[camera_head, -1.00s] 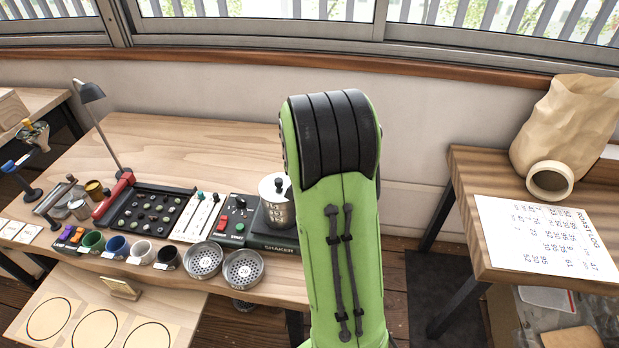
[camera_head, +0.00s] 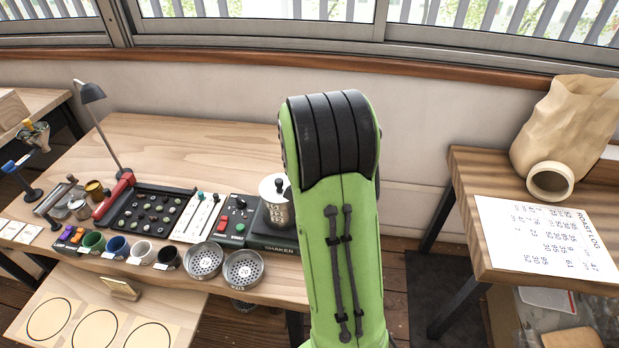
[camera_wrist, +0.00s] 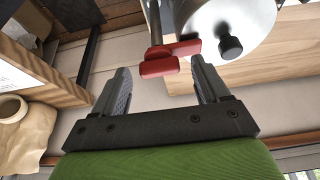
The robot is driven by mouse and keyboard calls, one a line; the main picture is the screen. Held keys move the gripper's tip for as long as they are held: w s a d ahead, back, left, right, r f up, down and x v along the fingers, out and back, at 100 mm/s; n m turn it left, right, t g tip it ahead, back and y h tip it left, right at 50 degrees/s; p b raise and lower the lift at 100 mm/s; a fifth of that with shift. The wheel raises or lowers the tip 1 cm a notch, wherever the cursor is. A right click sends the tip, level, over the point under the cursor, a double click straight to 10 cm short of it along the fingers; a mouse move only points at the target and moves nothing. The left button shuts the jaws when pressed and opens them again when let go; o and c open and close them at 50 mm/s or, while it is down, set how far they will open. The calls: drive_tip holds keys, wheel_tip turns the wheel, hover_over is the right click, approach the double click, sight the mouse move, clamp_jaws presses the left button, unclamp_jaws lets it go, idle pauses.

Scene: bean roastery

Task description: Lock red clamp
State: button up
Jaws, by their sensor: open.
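The red clamp (camera_wrist: 160,66) shows in the wrist view as a thick red handle beside a metal rod. It lies close to the silver shaker cup (camera_wrist: 206,17), which has a black knob (camera_wrist: 230,45). My gripper (camera_wrist: 161,67) is open, and in the picture the handle's left end shows between its fingertips. I cannot tell whether the fingers touch it. In the head view the cup (camera_head: 275,212) stands on the dark shaker base (camera_head: 283,246). There my green arm hides the clamp and the gripper.
Two round metal sieves (camera_head: 243,268) sit at the wooden bench's front edge, left of the shaker. A control box with red switches (camera_head: 222,219) stands beside it. At the right, another table (camera_head: 465,200) holds a roast log sheet (camera_head: 545,238) and a crumpled paper bag (camera_head: 570,130).

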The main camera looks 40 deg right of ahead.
drive_tip(key=p+v, duration=0.3)
drive_tip(key=v, duration=1.2)
drive_tip(key=shift+r, duration=0.3)
drive_tip(key=shift+s+a, duration=0.1)
drive_tip(key=shift+s, duration=0.05)
drive_tip(key=s+a+n+t+y, duration=0.1)
drive_tip(key=s+a+n, duration=0.4)
drive_tip(key=s+a, duration=0.3)
drive_tip(key=s+a+n+t+y, duration=0.2)
drive_tip(key=s+a+n, duration=0.3)
drive_tip(key=a, duration=0.8)
drive_tip(key=s, duration=0.3)
drive_tip(key=shift+a+r+n+y, duration=0.15)
drive_tip(key=shift+r+n+y, duration=0.1)
drive_tip(key=shift+n+y, duration=0.05)
drive_tip(key=shift+s, duration=0.15)
